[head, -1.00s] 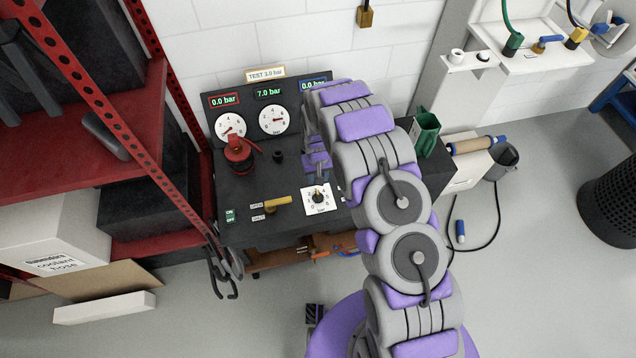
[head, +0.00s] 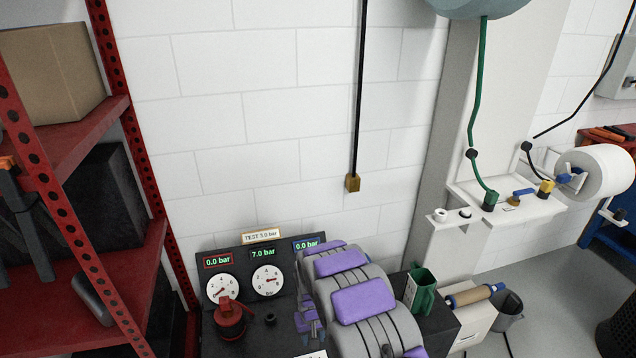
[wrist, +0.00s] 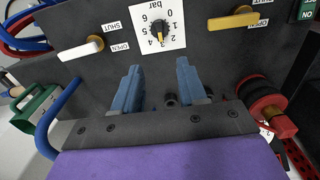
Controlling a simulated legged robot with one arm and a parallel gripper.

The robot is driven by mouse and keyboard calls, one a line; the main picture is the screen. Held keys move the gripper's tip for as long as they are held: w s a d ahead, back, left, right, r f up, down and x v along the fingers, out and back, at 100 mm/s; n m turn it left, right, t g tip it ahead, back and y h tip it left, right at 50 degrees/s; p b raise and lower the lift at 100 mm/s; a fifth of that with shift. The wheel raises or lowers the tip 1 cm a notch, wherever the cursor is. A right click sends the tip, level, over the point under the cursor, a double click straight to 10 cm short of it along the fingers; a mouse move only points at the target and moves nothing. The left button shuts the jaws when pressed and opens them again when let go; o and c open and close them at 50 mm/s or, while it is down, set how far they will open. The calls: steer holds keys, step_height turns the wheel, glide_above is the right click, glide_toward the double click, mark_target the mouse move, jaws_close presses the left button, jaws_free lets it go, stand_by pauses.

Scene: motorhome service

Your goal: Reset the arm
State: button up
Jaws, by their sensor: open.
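My arm (head: 362,300) rises from the bottom of the head view in front of the right part of a dark test bench panel (head: 236,262). In the wrist view my gripper (wrist: 158,88) is open, its two blue fingers apart with nothing between them. The fingers point toward a white pressure dial (wrist: 160,28) with a black and yellow knob. A white-handled lever (wrist: 82,50) is left of the dial and a yellow-handled lever (wrist: 232,22) is right of it. I cannot tell whether the fingertips touch the bench surface.
A red shelf rack (head: 125,130) stands close on the left. A red cap-like fitting (head: 230,318) sits on the bench, also in the wrist view (wrist: 268,105). A green holder (head: 422,290) stands right of my arm. A wall shelf (head: 510,212) carries hose fittings.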

steer(key=s+d+r+m, duration=0.1)
steer(key=s+d+r, duration=0.3)
steer(key=r, duration=0.4)
steer(key=s+d+r, duration=0.3)
steer(key=s+r, duration=0.2)
steer(key=r, duration=0.4)
steer(key=s+d+r+m, duration=0.1)
steer(key=s+d+r, duration=0.3)
steer(key=r, duration=0.4)
steer(key=s+d+r, duration=0.1)
steer(key=s+r, duration=0.2)
steer(key=s, duration=0.6)
steer(key=s+d+r+g, duration=0.1)
steer(key=s+r, duration=0.3)
steer(key=s, duration=0.5)
steer(key=s+d+r+m, duration=0.1)
steer(key=s+d+r, duration=0.2)
steer(key=s, duration=0.5)
steer(key=shift+s+d+r+g, duration=0.2)
steer(key=shift+s+d+g, duration=0.05)
steer(key=shift+s+g, duration=0.15)
